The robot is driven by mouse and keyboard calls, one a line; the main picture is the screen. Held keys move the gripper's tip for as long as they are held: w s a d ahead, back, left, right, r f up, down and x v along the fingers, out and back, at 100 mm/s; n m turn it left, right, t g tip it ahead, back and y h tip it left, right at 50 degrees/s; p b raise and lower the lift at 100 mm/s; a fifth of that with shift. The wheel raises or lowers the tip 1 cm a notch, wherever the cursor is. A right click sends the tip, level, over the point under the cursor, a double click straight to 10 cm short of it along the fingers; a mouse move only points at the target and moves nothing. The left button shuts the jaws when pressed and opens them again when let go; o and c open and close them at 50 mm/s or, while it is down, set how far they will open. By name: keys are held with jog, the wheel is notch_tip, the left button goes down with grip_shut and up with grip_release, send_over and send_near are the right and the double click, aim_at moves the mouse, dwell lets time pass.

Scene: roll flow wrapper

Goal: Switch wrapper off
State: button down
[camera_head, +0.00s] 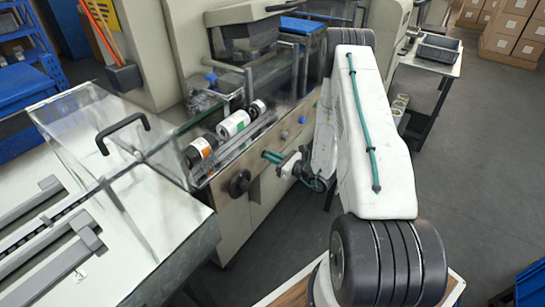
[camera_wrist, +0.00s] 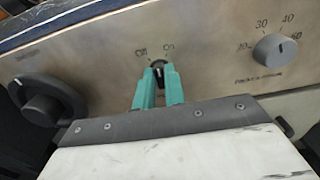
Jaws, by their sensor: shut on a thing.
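The wrapper (camera_head: 228,207) is a beige machine with a clear cover, and its front panel fills the upper part of the wrist view (camera_wrist: 210,70). My gripper (camera_wrist: 159,75) has teal fingers and is shut on the switch, one finger on each side. The fingers hide the lower part of the switch, and I cannot tell which mark it points to. In the head view my gripper (camera_head: 268,156) reaches the panel, and the switch is hidden.
A dark handwheel (camera_wrist: 45,103) sticks out left of the switch; it also shows in the head view (camera_head: 239,183). A grey numbered dial (camera_wrist: 275,49) is to the right. The glass-covered infeed (camera_head: 110,190) stands at left. Open floor (camera_head: 455,170) lies at right.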

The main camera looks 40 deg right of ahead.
jog(key=n, duration=0.6)
jog(key=shift+s+a, duration=0.1)
dwell(0.5)
jog(key=c, duration=1.5)
grip_release()
jog(key=shift+o, duration=0.2)
jog(key=shift+s, duration=0.1)
jog(key=v, duration=0.7)
jog(key=shift+s, duration=0.25)
